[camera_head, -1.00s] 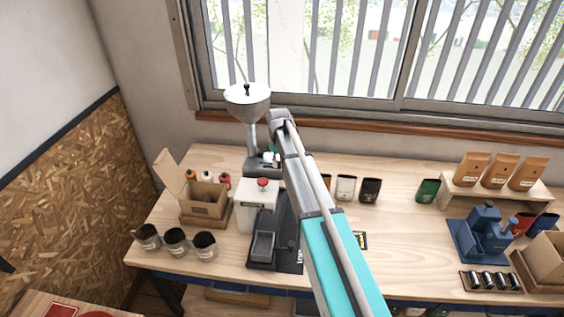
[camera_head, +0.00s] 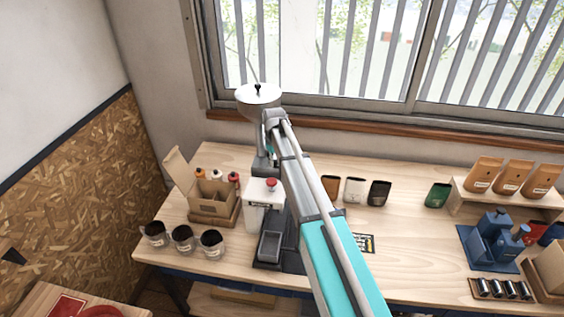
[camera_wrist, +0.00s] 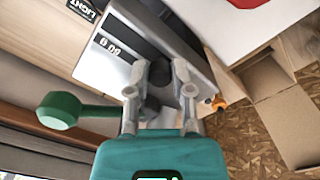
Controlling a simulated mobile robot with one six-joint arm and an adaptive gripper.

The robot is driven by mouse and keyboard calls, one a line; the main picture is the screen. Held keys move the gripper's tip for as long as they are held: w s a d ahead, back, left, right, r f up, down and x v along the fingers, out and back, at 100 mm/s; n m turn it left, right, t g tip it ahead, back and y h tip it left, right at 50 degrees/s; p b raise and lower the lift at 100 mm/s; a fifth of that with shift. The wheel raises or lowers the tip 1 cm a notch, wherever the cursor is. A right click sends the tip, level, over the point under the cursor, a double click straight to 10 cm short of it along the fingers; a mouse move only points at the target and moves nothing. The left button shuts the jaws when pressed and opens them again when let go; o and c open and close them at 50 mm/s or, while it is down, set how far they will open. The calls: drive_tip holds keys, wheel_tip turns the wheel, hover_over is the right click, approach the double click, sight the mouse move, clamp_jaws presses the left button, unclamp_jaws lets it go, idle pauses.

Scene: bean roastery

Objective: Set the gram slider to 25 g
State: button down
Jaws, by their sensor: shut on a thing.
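A grinder-like machine with a pale hopper (camera_head: 258,96) on a grey column stands at the back left of the table; my arm covers much of its right side. In the wrist view its light grey top face has a small dark readout (camera_wrist: 109,46), which seems to show zeros. My gripper (camera_wrist: 160,74) is over this face, its two fingers closed on a dark knob (camera_wrist: 158,77), which may be the gram slider. Its scale and setting cannot be read. In the head view the gripper is hidden behind my arm.
A green-ended handle (camera_wrist: 62,110) sticks out left of my gripper. An open cardboard box (camera_head: 211,197) and several dark cups (camera_head: 183,238) are to the left. Coffee bags (camera_head: 354,190) stand right of my arm.

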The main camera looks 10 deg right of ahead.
drive_tip(key=shift+a, duration=0.25)
drive_tip(key=shift+c, duration=2.4)
unclamp_jaws()
drive_tip(key=shift+a, duration=0.15)
drive_tip(key=shift+w+r, duration=0.1)
